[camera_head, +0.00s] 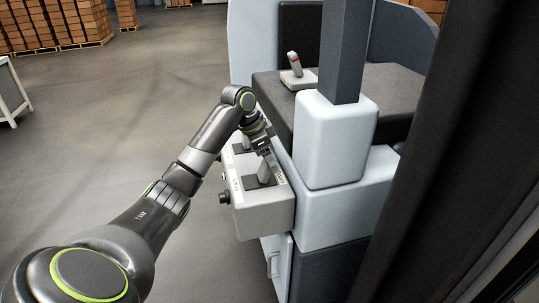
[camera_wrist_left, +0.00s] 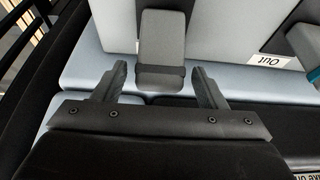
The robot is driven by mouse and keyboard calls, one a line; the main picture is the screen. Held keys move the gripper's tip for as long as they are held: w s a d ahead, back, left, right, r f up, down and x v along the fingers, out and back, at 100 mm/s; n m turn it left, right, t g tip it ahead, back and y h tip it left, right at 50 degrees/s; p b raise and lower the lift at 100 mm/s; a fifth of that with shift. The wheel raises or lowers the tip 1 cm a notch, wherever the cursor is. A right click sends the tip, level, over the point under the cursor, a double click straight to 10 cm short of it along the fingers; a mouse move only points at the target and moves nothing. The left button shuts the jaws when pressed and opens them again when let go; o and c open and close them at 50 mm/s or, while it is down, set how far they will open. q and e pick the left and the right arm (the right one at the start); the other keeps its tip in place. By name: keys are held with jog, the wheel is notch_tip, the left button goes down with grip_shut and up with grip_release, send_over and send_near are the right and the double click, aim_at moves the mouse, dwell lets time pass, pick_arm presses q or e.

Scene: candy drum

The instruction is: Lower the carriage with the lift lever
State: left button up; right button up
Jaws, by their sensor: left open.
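A light-grey control box (camera_head: 262,217) is fixed to the side of the machine and carries levers on its top. A grey lever (camera_head: 264,172) stands near its front end, in a dark slot. My left gripper (camera_head: 272,160) is at this lever. In the left wrist view the gripper (camera_wrist_left: 158,72) is open, with a grey lever handle (camera_wrist_left: 162,40) between and just beyond its fingertips. The fingers stand apart from the handle on both sides. The labels on the box are too small to read in the head view. My right gripper is out of view.
A black knob (camera_head: 224,197) sticks out of the box's left side. A pale post base (camera_head: 336,140) stands close on the right.

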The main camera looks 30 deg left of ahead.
pick_arm(q)
jog(key=shift+w+f, duration=0.1)
jog(key=shift+f, duration=0.1)
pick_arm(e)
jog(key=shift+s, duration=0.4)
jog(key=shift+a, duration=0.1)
